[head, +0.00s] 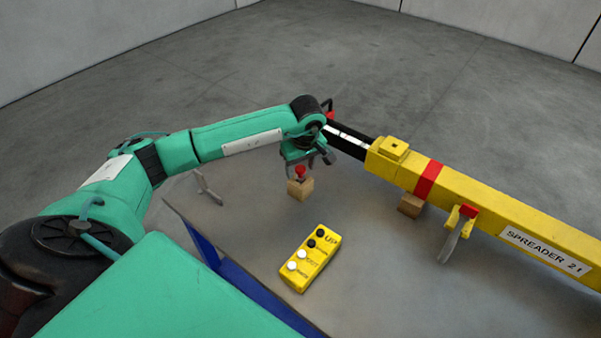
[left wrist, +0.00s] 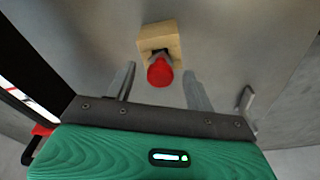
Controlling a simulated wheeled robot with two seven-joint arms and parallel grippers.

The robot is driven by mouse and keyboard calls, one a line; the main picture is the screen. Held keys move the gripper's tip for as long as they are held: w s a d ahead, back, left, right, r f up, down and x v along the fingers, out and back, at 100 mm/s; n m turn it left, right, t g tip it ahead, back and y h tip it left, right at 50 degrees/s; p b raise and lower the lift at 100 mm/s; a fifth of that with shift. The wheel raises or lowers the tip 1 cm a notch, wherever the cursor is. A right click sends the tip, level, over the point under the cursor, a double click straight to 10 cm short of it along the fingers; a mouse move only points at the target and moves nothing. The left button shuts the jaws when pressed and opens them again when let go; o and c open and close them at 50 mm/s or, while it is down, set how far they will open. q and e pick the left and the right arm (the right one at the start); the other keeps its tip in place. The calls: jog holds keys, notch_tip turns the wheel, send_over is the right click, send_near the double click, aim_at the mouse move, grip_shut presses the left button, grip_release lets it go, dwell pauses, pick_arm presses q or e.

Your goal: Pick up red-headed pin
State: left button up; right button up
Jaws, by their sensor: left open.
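The red-headed pin (head: 300,171) stands upright in a small wooden block (head: 299,188) near the middle of the head view. In the left wrist view the red head (left wrist: 160,72) shows between the fingers, with the wooden block (left wrist: 158,38) behind it. My left gripper (head: 309,158) is at the pin, its open fingers on either side; the left wrist view also shows the gripper (left wrist: 158,85). No contact with the pin is visible. My right gripper is not in view.
A yellow spreader beam (head: 480,209) with a red band lies to the right, close to my left wrist. A yellow button box (head: 311,258) lies in front of the block. A grey bracket (head: 207,187) stands to the left. Bare floor lies behind.

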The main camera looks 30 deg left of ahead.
pick_arm(q)
jog(key=shift+a+f, duration=0.1)
jog(key=shift+f, duration=0.6)
jog(key=c, duration=1)
jog(key=shift+c, duration=0.3)
